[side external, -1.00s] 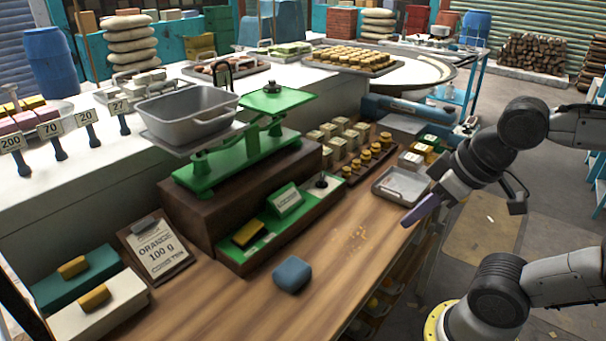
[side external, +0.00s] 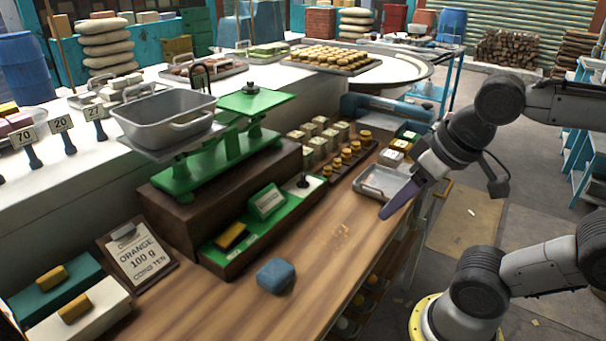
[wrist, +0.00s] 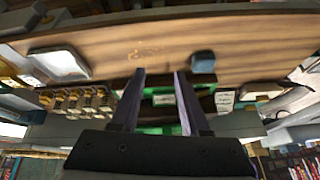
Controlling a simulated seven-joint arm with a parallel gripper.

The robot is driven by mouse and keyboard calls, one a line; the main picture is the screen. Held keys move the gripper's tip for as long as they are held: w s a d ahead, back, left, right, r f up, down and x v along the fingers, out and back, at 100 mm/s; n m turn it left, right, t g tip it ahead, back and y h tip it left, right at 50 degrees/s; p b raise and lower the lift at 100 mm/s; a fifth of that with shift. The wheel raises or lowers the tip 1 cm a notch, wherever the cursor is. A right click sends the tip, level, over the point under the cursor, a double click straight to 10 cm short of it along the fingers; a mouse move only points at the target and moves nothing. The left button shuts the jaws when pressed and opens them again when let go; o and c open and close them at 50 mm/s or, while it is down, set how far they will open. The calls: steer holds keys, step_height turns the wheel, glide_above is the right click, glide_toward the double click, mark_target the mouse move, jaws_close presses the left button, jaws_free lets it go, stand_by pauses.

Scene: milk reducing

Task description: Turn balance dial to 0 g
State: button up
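A green balance scale (side external: 185,180) stands on a dark wooden plinth in the side view. It carries a grey metal pan (side external: 165,115) on the left and a flat green plate (side external: 257,101) on the right. A green tray (side external: 225,256) in front holds a small black knob (side external: 303,183) on a pale panel and a small green sign (side external: 267,201). I cannot tell for sure which part is the balance dial, and no reading is legible. My gripper (wrist: 159,72) has two purple fingers spread apart with nothing between them. In the side view it is above the bench's right edge, apart from the scale.
A blue block (side external: 276,276) lies on the bare front bench. A metal tray (side external: 368,188) lies near my gripper. Several brass weights (side external: 349,156) stand behind it.

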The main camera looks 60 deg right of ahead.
steer(key=w+d+r+m+g, duration=0.25)
steer(key=w+r+m, duration=0.45)
steer(key=w+r, duration=0.55)
steer(key=m+g, duration=0.3)
glide_above(303, 177)
step_height(303, 177, down, 10)
step_height(303, 177, down, 13)
steer(key=shift+f, duration=0.1)
jaws_close()
